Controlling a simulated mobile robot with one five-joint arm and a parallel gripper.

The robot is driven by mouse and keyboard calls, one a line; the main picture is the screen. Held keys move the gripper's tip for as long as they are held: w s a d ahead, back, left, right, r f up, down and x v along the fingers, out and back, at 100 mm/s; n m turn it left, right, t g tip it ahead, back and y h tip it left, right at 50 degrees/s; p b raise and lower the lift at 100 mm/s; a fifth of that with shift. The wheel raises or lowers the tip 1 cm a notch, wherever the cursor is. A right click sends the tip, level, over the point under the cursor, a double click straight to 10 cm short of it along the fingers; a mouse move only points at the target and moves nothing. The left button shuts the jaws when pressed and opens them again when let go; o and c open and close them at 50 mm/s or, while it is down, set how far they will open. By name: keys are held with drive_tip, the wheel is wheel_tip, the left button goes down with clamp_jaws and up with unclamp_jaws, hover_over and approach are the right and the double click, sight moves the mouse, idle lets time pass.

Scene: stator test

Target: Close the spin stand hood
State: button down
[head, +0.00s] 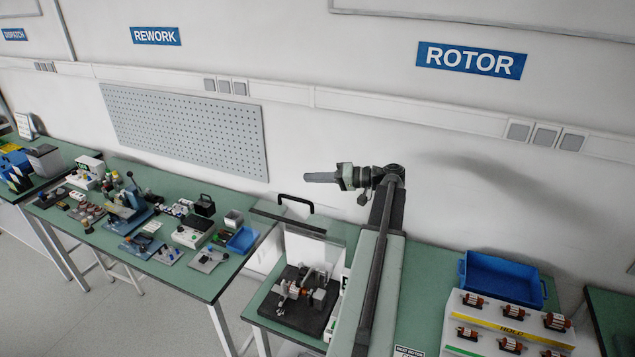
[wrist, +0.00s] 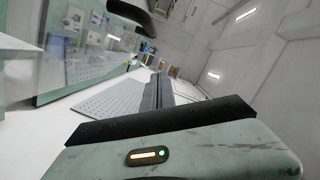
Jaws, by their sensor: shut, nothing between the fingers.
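The spin stand (head: 305,298) sits on the green bench in the head view, with a rotor in its fixture on a dark base. Its clear hood (head: 318,250) stands raised above and behind the fixture, with a dark top edge and a black handle (head: 296,203). A black curved piece, apparently the handle, shows at the top of the wrist view (wrist: 132,14). My gripper (head: 308,177) is shut and empty. It points left, a little above and right of the handle in the picture, and appears apart from it. The wrist view shows my fingers (wrist: 158,92) from behind.
The rework bench (head: 215,278), crowded with tools, is to the left across a gap. A wall with a pegboard (head: 185,128) runs behind.

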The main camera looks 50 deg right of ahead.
sight(295, 203)
drive_tip(key=x, duration=0.4)
drive_tip(key=shift+s, duration=0.1)
drive_tip(key=a+f+b, duration=0.2)
drive_tip(key=a, duration=0.1)
drive_tip(key=shift+f, duration=0.1)
drive_tip(key=shift+a+f+b, duration=0.1)
drive_tip(key=shift+a+b, duration=0.25)
drive_tip(key=shift+b, duration=0.05)
